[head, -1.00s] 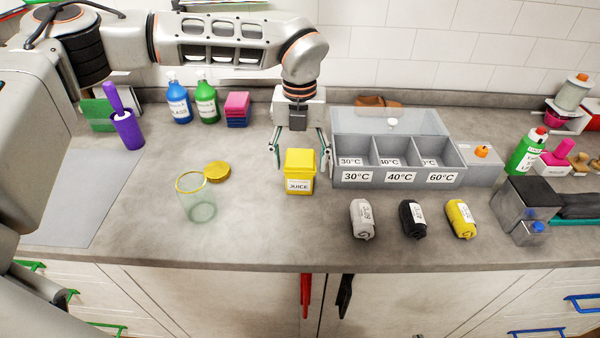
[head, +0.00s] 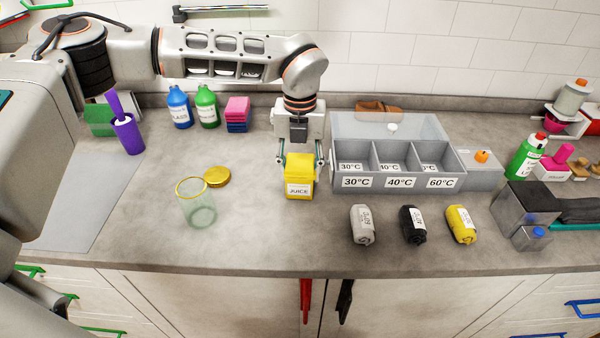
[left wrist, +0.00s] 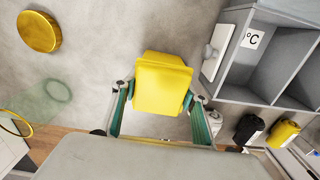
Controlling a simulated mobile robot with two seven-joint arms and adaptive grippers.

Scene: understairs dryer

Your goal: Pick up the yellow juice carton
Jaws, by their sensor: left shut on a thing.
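The yellow juice carton (head: 299,178) stands upright on the grey counter, left of the sorting box, with a white JUICE label on its front. My left gripper (head: 301,161) reaches down from above and behind it. Its fingers are shut on the carton, one on each side. In the left wrist view the carton (left wrist: 161,84) sits between the two green-edged fingers (left wrist: 160,98). Whether its base touches the counter is hard to tell. My right gripper is not in view.
A grey three-compartment box (head: 398,172) stands close to the right of the carton. An open glass jar (head: 199,208) and its gold lid (head: 217,176) are to the left. Rolled cloths in grey (head: 362,225), black (head: 412,225) and yellow (head: 461,224) lie in front of the box.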

